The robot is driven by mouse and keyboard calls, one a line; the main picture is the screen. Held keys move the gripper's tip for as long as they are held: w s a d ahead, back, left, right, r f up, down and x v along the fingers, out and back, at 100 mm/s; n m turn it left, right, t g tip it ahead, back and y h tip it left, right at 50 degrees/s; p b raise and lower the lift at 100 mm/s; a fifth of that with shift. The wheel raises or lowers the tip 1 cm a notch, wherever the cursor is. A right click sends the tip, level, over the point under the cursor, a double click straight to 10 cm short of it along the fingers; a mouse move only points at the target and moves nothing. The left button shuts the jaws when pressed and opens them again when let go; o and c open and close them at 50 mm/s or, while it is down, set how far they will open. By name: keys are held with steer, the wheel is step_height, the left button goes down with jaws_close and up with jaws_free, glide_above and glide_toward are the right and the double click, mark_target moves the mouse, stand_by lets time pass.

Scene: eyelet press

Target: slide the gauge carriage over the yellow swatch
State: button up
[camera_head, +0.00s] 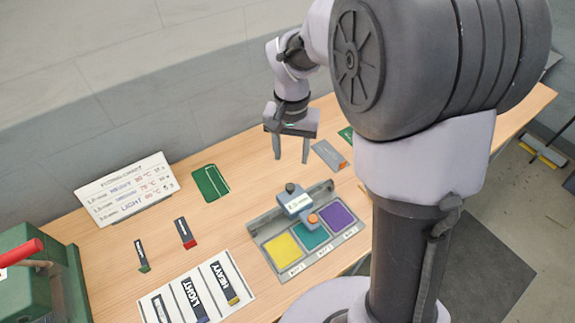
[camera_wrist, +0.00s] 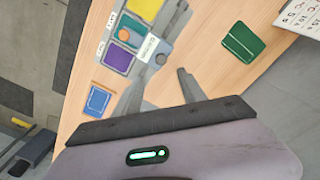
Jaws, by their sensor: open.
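The gauge (camera_head: 262,246) lies on the wooden table, with a grey rail along its back and a row of yellow, teal and purple swatches. The yellow swatch (camera_head: 282,246) is at the left end and uncovered; it also shows at the top of the wrist view (camera_wrist: 147,8). The pale blue-grey carriage (camera_head: 296,203) sits on the rail at the middle, its arm with an orange knob reaching over the teal swatch (camera_head: 309,237). The carriage shows in the wrist view (camera_wrist: 152,46) too. My gripper (camera_head: 291,159) is open and empty, behind the gauge and apart from the carriage.
A white chart board (camera_head: 125,188) stands at the back left. A green press (camera_head: 40,270) with a red handle is at the left edge. A label sheet (camera_head: 165,300), small tagged strips (camera_head: 185,233) and a green card (camera_head: 209,183) lie on the table. Bare wood surrounds the gauge's back.

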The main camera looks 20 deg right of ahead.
mark_target(290, 186)
steer(key=f+b, duration=0.1)
steer(key=f, duration=0.3)
steer(key=f+b, duration=0.1)
steer(key=f, duration=0.4)
steer(key=f+b, duration=0.1)
steer(key=f, duration=0.3)
steer(key=shift+w+f, duration=0.25)
steer(key=shift+f, duration=0.05)
steer(key=shift+c, duration=0.5)
jaws_close()
